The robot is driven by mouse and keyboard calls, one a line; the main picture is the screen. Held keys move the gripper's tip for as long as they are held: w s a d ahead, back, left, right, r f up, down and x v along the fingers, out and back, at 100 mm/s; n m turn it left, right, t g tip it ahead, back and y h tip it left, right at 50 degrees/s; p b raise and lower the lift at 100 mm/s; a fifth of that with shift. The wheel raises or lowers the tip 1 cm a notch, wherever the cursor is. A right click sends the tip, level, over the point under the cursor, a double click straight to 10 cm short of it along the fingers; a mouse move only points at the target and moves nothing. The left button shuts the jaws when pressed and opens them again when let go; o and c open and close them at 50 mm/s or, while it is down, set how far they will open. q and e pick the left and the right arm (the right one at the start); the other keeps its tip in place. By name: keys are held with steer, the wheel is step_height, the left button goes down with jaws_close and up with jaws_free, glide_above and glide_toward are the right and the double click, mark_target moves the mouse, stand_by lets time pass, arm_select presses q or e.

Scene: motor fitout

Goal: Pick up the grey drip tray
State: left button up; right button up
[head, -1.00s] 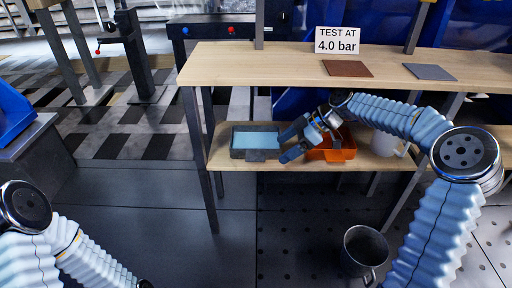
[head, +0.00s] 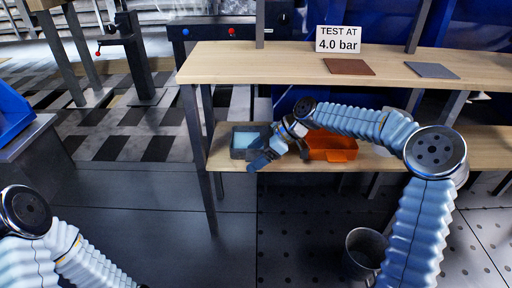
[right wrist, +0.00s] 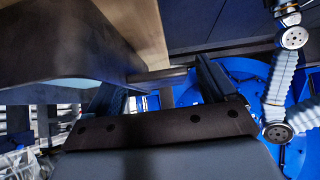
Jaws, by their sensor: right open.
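The grey drip tray (head: 238,150) sits on the lower wooden shelf, with a light blue inside; my gripper hides its right part in the head view. My right gripper (head: 264,155) is open at the tray's right front. In the right wrist view the tray (right wrist: 70,45) is large and close at upper left. There the open fingers (right wrist: 165,85) stand apart, and a short grey bar from the tray's side reaches into the space between them. I cannot tell whether it touches a finger. My left arm shows at lower left; its gripper is out of view.
An orange bin (head: 332,147) stands on the same shelf right of the tray, under my right forearm. The upper shelf (head: 230,62) overhangs, with a brown mat (head: 348,67), a grey mat (head: 432,70) and a sign (head: 338,39). A metal bucket (head: 365,250) stands on the floor.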

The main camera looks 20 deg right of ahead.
jaws_close()
stand_by(0.3)
steer(key=shift+r, duration=0.1)
steer(key=shift+r, duration=0.55)
steer(key=shift+s+r+p, duration=0.15)
steer(key=shift+r+p, duration=0.15)
steer(key=shift+r, duration=0.3)
steer(key=shift+s+r+p, duration=0.15)
steer(key=shift+r+p, duration=0.1)
steer(key=shift+r, duration=0.35)
steer(key=s+a+p, duration=0.1)
steer(key=s+a, duration=0.1)
steer(key=s, duration=0.6)
steer(key=s+a, duration=0.3)
steer(key=s, duration=0.5)
steer(key=shift+s+p, duration=0.3)
steer(key=shift+p, duration=0.1)
steer(key=shift+f, duration=0.15)
